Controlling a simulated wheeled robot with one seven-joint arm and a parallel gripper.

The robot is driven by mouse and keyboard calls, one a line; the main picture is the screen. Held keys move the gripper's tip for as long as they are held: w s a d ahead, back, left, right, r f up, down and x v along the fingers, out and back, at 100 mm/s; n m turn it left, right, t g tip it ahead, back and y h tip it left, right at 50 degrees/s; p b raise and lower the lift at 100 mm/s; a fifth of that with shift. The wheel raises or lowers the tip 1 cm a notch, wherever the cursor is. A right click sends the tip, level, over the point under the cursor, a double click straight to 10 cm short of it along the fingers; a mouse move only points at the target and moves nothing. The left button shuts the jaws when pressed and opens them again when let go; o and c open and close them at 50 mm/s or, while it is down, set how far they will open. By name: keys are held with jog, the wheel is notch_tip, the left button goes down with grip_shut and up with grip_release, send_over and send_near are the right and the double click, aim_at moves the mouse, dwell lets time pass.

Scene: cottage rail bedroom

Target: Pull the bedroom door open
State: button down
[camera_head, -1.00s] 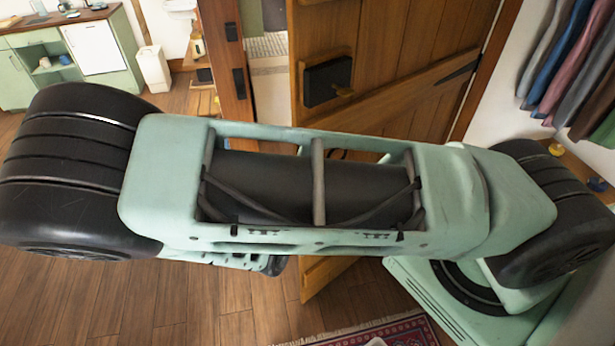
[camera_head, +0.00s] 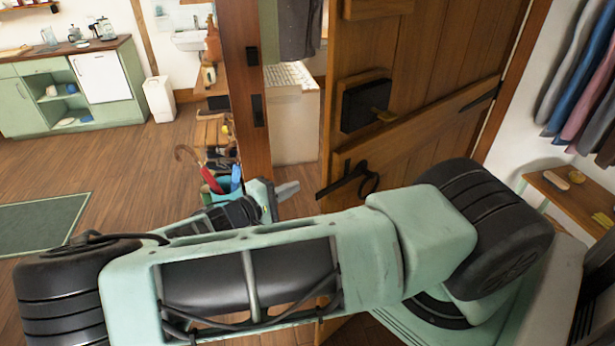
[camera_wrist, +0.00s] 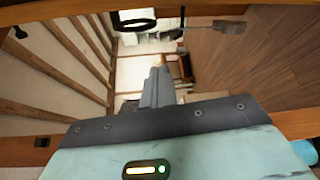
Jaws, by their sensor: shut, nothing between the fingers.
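The wooden bedroom door (camera_head: 430,70) stands ajar, with a gap between its free edge and the wooden jamb (camera_head: 250,110). A black lock box with a brass knob (camera_head: 365,105) is on its face. Below it is a black iron latch with a ring handle (camera_head: 368,183). My gripper (camera_head: 288,190) is shut and empty, left of the door's edge and in front of the gap, apart from the ring in the picture. In the wrist view its closed fingers (camera_wrist: 158,85) point ahead, with a black ring (camera_wrist: 135,20) near the top. My arm hides the door's lower part.
A teal bin with umbrellas (camera_head: 218,182) stands left of the jamb, behind my gripper. A wooden shelf (camera_head: 570,195) and hanging clothes (camera_head: 580,80) are at right. Green cabinets (camera_head: 75,90) stand far left. Wooden floor (camera_head: 120,165) between is open.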

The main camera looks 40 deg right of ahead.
jog(key=s+d+p, duration=0.2)
jog(key=d+p, duration=0.5)
jog(key=d, duration=0.1)
jog(key=shift+s+d+r+m+t, duration=0.15)
jog(key=shift+d+r+m+t, duration=0.15)
dwell(0.4)
